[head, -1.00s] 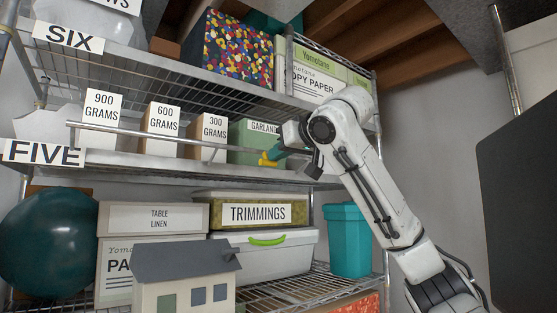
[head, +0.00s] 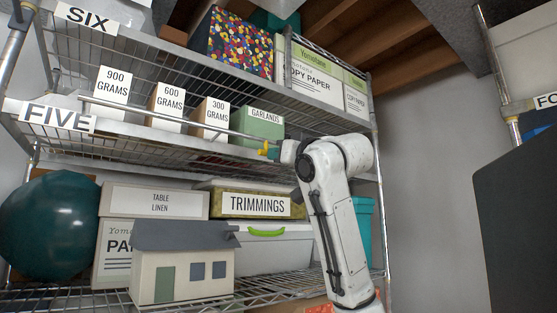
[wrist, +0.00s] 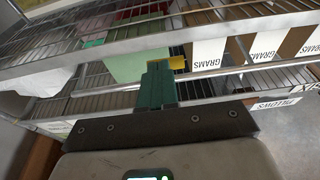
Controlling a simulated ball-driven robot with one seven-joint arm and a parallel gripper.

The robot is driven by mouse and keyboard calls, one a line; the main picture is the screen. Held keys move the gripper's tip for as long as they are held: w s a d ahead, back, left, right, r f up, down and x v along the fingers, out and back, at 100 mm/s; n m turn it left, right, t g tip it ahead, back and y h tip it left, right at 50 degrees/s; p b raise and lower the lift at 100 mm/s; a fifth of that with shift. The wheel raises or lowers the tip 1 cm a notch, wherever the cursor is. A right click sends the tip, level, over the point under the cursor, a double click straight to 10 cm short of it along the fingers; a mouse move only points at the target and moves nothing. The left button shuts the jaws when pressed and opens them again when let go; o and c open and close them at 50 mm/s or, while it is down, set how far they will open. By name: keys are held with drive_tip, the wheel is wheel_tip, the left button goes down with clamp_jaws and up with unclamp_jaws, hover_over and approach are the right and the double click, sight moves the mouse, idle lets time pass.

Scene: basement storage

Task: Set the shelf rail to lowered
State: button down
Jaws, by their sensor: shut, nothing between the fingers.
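The shelf rail (head: 170,119) is a thin metal bar along the front of the shelf labelled FIVE. It stands raised above the shelf's front edge, across the lower part of the boxes. In the wrist view the rail (wrist: 240,70) runs across the picture behind my fingers. My gripper (head: 266,149) is at the rail's right end, just below the green GARLANDS box. In the wrist view my gripper (wrist: 161,75) shows shut, empty green fingers with a yellow tip overlapping the rail. I cannot tell if they touch it. My arm hides the rail's far right end.
Boxes marked 900 (head: 113,86), 600 (head: 167,105) and 300 GRAMS (head: 211,118) and the GARLANDS box (head: 261,124) stand behind the rail. A model house (head: 183,270) and a teal ball (head: 50,225) are below. A dark panel (head: 520,210) stands at right.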

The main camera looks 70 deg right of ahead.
drive_tip(key=shift+w+d+f+t+b, duration=0.1)
drive_tip(key=shift+w+f+t+b, duration=0.1)
drive_tip(key=shift+f+t+b, duration=0.25)
idle(0.6)
drive_tip(key=shift+r, duration=0.2)
idle(0.3)
